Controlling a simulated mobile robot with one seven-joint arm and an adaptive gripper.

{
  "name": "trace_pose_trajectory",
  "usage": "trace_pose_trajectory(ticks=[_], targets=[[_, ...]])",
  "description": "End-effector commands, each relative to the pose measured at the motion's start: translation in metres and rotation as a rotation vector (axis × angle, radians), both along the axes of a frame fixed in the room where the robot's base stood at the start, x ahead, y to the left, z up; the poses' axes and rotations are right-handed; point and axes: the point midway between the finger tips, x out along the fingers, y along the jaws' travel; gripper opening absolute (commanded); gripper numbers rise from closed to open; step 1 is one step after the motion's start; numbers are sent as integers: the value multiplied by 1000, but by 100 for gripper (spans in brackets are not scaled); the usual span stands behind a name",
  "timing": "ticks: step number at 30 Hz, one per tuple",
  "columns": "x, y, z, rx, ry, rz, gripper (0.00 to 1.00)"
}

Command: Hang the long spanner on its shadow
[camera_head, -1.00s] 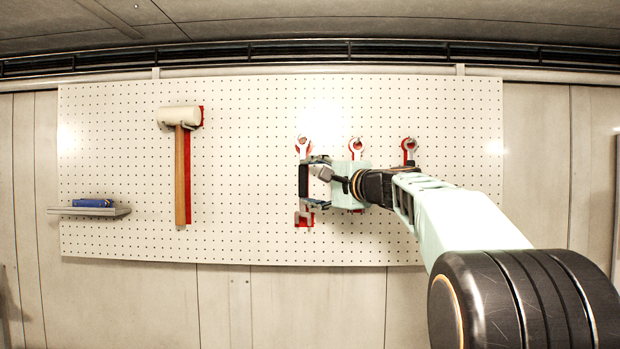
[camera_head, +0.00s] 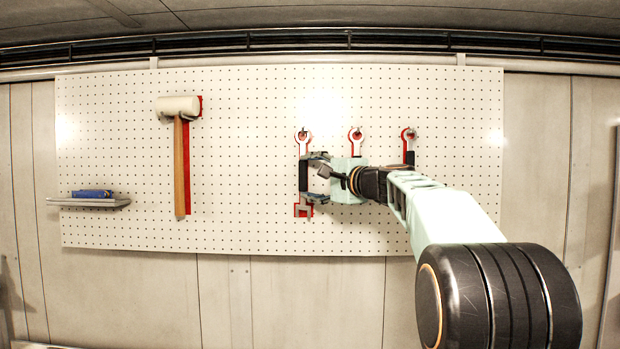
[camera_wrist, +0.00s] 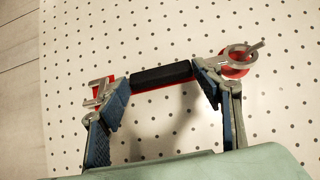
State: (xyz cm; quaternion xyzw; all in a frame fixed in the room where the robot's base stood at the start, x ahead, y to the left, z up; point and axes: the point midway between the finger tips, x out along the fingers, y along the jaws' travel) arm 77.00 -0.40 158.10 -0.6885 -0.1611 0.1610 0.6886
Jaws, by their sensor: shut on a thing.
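The long spanner (camera_head: 304,204) has a black grip, a ring end at the top and an open-jaw end at the bottom. It stands upright at the leftmost red spanner shadow on the white pegboard, with red showing around its edges. My gripper (camera_head: 308,178) is shut on it, its fingers at the two ends of the black grip (camera_wrist: 161,74). In the wrist view a metal peg shows at the ring end (camera_wrist: 240,59), and the jaw end (camera_wrist: 97,91) lies over red. Whether the spanner touches the board I cannot tell.
Two other spanners (camera_head: 356,136) (camera_head: 408,135) hang close to the right, partly behind my gripper and arm. A mallet (camera_head: 180,165) hangs on its red shadow at left. A small shelf (camera_head: 88,202) holds a blue object (camera_head: 93,193). The board between mallet and spanners is clear.

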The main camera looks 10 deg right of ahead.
Motion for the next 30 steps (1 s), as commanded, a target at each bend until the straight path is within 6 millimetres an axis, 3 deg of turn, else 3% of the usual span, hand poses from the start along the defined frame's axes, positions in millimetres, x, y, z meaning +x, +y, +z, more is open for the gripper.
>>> trace_pose_trajectory(ticks=[11,12,17,26,30], targets=[[0,0,1,0,-1,0,31],[0,0,1,0,-1,0,64],[0,0,1,0,-1,0,80],[-1,-1,0,0,1,-1,80],[-10,-6,1,-1,0,-2,80]])
